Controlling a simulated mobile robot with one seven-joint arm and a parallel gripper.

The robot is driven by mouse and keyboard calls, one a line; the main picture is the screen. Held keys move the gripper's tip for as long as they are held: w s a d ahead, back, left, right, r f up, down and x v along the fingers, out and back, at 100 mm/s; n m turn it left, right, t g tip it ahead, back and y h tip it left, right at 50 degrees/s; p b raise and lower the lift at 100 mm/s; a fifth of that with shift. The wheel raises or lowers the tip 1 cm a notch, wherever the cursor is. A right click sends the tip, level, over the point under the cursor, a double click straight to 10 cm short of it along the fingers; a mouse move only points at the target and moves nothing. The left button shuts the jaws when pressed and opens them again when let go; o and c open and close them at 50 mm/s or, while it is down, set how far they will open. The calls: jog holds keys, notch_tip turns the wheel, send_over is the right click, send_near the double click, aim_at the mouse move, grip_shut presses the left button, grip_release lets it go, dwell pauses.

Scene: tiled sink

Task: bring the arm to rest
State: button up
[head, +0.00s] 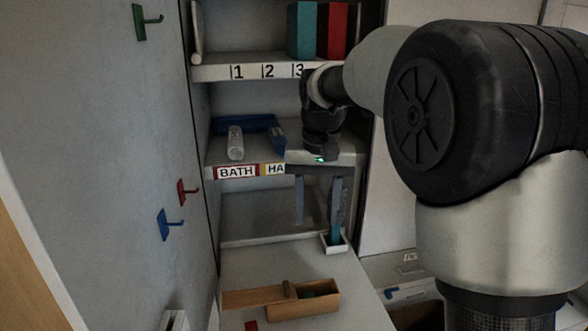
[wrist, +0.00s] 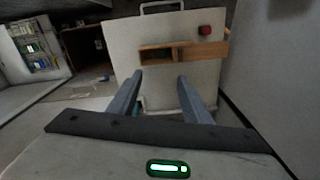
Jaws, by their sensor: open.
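My gripper (head: 319,200) hangs in front of the shelf unit with its fingers pointing down. Its two fingers are apart in the wrist view (wrist: 156,95), and nothing shows between them. In the head view a teal item (head: 336,228) stands in a small white holder (head: 334,246) just behind and below the right finger. I cannot tell from this view whether the finger touches it. My arm reaches in from the right.
A wooden box (head: 318,304) with a lid beside it lies on the counter (head: 290,262). Shelves behind hold a blue tray (head: 262,123), a clear bottle (head: 235,143), and teal (head: 302,30) and red (head: 335,30) blocks. Hooks (head: 186,192) jut from the left wall.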

jog(key=s+d+r+t+p, duration=0.1)
jog(key=s+d+r, duration=0.25)
jog(key=s, duration=0.35)
jog(key=s+d+r+t+p, duration=0.2)
jog(key=s+d+r, duration=0.1)
jog(key=s+r, duration=0.25)
jog(key=s+d+f+t+p, duration=0.1)
jog(key=s+d+f+t, duration=0.1)
jog(key=s, duration=0.9)
jog(key=shift+s+d+f+n, duration=0.15)
jog(key=shift+d+f+n, duration=0.15)
jog(key=shift+d+f, duration=0.25)
